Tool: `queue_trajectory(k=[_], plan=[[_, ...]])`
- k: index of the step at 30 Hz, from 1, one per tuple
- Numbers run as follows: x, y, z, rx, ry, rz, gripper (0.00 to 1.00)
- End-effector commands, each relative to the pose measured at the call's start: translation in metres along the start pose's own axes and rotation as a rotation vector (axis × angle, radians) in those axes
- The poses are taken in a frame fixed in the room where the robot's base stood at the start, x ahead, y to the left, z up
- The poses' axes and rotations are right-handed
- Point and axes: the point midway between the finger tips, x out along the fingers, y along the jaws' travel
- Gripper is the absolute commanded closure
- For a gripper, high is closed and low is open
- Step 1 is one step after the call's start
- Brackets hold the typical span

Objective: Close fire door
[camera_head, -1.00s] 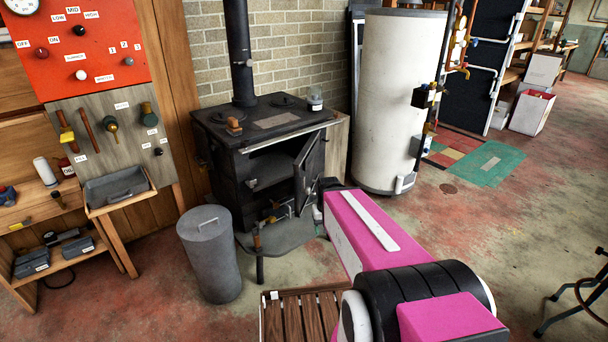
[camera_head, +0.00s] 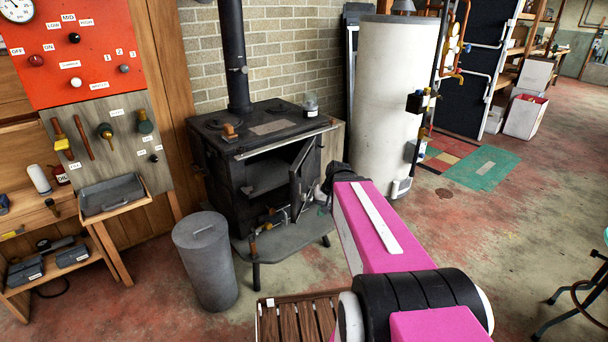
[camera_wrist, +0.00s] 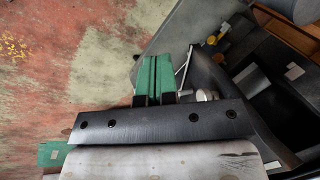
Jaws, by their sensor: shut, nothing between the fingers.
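The fire door (camera_head: 303,178) is a dark metal panel on the front of the black stove (camera_head: 262,150). It stands open, swung out from the right side of the firebox opening. My gripper shows in the wrist view with green fingers (camera_wrist: 156,66) shut together and empty. A dark panel edge (camera_wrist: 210,82), which looks like the door, lies just right of the fingers; I cannot tell whether they touch it. In the head view my pink arm reaches toward the door's right side, and the gripper there is mostly hidden.
A grey lidded bin (camera_head: 207,262) stands front left, and a white tank (camera_head: 383,100) at the right. A wooden slatted piece (camera_head: 300,318) lies in front.

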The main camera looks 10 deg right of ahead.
Motion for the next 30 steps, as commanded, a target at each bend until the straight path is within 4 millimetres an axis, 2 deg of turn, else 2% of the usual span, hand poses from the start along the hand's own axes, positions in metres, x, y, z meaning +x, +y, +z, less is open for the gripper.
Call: queue_trajectory(k=[1, 6, 10, 15, 20, 30], plan=[[-0.018, -0.001, -0.021, 0.041, 0.017, -0.067, 1.00], [-0.082, -0.005, -0.066, 0.142, 0.060, -0.296, 1.00], [-0.125, -0.007, -0.089, 0.183, 0.085, -0.430, 1.00], [-0.154, -0.007, -0.101, 0.202, 0.101, -0.518, 1.00], [-0.151, -0.012, -0.103, 0.204, 0.102, -0.532, 1.00], [-0.101, -0.040, -0.112, 0.204, 0.100, -0.529, 1.00]])
